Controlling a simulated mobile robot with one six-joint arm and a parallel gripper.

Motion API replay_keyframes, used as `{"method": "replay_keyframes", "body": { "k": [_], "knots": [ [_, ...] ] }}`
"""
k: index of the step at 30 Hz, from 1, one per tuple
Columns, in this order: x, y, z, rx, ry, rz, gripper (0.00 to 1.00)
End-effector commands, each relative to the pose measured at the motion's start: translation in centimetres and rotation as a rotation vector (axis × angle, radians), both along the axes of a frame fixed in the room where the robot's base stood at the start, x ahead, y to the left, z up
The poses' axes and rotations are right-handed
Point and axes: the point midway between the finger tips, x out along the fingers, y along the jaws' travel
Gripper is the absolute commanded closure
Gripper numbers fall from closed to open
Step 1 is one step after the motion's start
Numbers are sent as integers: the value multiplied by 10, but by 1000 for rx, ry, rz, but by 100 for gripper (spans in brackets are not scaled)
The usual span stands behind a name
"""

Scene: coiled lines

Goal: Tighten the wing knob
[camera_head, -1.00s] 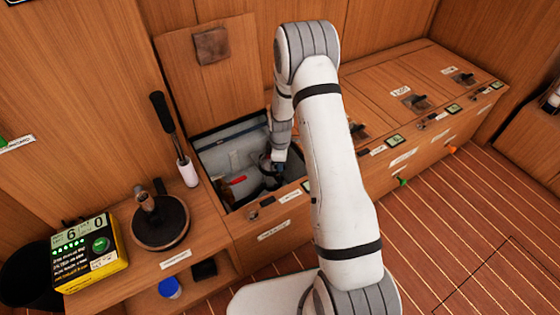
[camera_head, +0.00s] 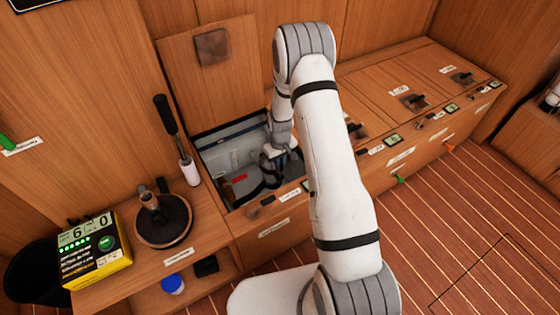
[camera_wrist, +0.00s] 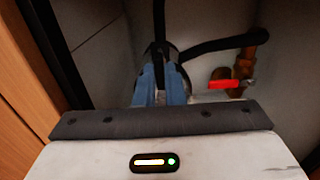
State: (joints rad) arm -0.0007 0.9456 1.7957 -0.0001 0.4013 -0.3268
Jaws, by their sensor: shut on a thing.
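My gripper (camera_head: 281,163) reaches down into the open locker (camera_head: 224,138) in the bench. In the wrist view, its blue fingers (camera_wrist: 160,68) are close together around a narrow dark piece on a round black fitting (camera_wrist: 177,58). This is likely the wing knob, but its wings cannot be made out. One black hose runs up from the fitting and another runs right. The fingers hide much of the fitting. I cannot tell how tight the knob is.
A red valve handle (camera_wrist: 230,84) on a brass pipe (camera_wrist: 244,62) is right of the fingers. The locker's walls and front edge surround my wrist. A black-handled tool in a white holder (camera_head: 189,172) and a yellow box (camera_head: 95,252) are at left.

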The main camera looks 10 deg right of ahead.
Motion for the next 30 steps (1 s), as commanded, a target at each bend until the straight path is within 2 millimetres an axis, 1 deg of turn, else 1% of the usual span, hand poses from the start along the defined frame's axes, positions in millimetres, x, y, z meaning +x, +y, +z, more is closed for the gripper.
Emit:
{"method": "replay_keyframes", "body": {
  "k": [1, 6, 13, 20, 30],
  "knots": [
    [1, 3, 1, 1, -4, -34, 100],
    [2, 3, 1, 1, -4, -148, 100],
    [2, 3, 1, 1, -5, -246, 100],
    [2, 2, 1, 2, -6, -285, 100],
    [2, 2, 1, 2, -6, -291, 100]
  ]
}}
